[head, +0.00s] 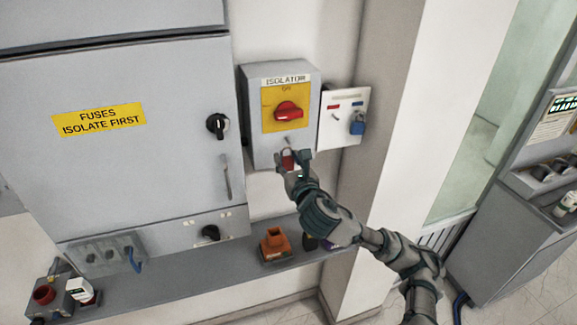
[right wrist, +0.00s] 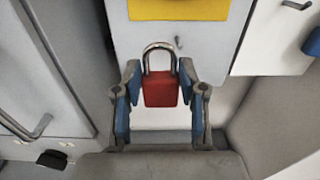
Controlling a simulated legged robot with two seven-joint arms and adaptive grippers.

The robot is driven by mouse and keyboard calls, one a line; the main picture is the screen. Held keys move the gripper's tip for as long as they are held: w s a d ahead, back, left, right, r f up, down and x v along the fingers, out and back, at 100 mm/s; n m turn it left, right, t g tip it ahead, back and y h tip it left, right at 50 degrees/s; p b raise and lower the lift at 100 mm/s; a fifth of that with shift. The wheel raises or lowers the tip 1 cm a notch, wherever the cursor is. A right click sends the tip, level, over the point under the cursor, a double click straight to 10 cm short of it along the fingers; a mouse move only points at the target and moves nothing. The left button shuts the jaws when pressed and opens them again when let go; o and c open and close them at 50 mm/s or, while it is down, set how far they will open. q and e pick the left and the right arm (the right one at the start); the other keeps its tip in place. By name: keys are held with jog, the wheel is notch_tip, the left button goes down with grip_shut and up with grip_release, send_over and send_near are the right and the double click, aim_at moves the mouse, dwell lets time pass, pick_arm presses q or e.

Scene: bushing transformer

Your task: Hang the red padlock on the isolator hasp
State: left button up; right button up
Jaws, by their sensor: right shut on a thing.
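The red padlock (head: 287,158) is upright, shackle up, between the fingers of my right gripper (head: 293,163). In the right wrist view my right gripper (right wrist: 160,88) is shut on the red body of the padlock (right wrist: 160,90), and its steel shackle shows whole above. The grey isolator box (head: 253,125) has a yellow plate and a red rotary handle (head: 288,111). A small metal piece, seemingly the hasp (right wrist: 179,42), shows on the box front, up and right of the shackle. The shackle looks apart from it. My left gripper is not in view.
A white board (head: 335,104) with a blue padlock (head: 357,125) hangs right of the isolator. A large grey fuse cabinet (head: 120,170) stands on the left. A grey shelf (head: 195,270) below carries an orange block (head: 274,244) and other items.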

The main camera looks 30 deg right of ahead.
send_near(286, 144)
jog(key=w+d, duration=0.3)
jog(key=shift+w+a+r+b, duration=0.1)
jog(key=shift+w+r+b, duration=0.25)
jog(key=shift+b, duration=0.3)
jog(key=a, duration=0.1)
jog(key=w+a, duration=0.1)
jog(key=a, duration=0.1)
jog(key=shift+w+r, duration=0.15)
jog(key=shift+r, duration=0.15)
grip_shut()
jog(key=shift+w+d+f+p, duration=0.25)
jog(key=shift+d+f+p, duration=0.1)
jog(key=shift+d, duration=0.1)
jog(key=shift+w+d+f+p, duration=0.25)
jog(key=shift+w+d+f, duration=0.05)
jog(key=shift+d, duration=0.2)
jog(key=shift+a, duration=0.2)
jog(key=o, duration=1.3)
grip_release()
jog(key=shift+d, duration=0.15)
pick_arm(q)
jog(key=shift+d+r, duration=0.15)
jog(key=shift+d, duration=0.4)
pick_arm(e)
jog(key=shift+d, duration=0.1)
